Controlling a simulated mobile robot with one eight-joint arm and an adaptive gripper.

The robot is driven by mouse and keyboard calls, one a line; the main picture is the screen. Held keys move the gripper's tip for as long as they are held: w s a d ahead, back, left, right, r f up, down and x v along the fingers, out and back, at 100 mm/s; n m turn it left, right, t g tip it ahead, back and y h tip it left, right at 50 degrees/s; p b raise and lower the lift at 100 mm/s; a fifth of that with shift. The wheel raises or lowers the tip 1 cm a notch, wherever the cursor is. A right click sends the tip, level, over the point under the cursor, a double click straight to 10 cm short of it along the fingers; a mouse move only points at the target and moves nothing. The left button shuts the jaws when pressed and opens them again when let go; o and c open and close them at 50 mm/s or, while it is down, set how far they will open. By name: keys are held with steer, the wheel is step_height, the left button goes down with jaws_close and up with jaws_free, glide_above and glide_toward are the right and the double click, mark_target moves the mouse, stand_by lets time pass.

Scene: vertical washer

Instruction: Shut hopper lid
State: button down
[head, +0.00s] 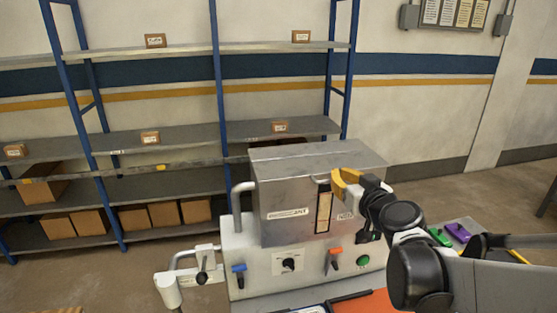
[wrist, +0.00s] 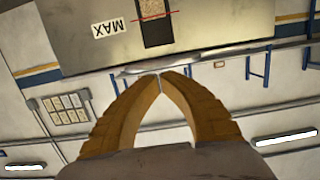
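The grey metal hopper (head: 288,213) stands on a white machine, with a sight window and a MAX label on its front. Its lid (head: 320,160) looks flat across the top; I cannot tell if it sits fully down. My gripper (head: 338,182), with yellow-brown fingers, is at the lid's front edge, right of a small handle (head: 320,181). In the wrist view, which is upside down, the fingertips (wrist: 160,74) meet with nothing visible between them, close to a silver edge or handle (wrist: 165,67) of the lid. The hopper front (wrist: 190,30) lies beyond.
The white machine base (head: 262,262) carries colored levers and a green button. A pipe (head: 238,203) rises left of the hopper. Blue-framed shelves (head: 150,140) with boxes stand behind. Colored items (head: 457,232) lie on a surface at the right, near my arm. Open floor lies beyond at right.

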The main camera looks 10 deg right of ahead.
steer(key=shift+f+b, duration=0.35)
steer(key=shift+f, duration=0.35)
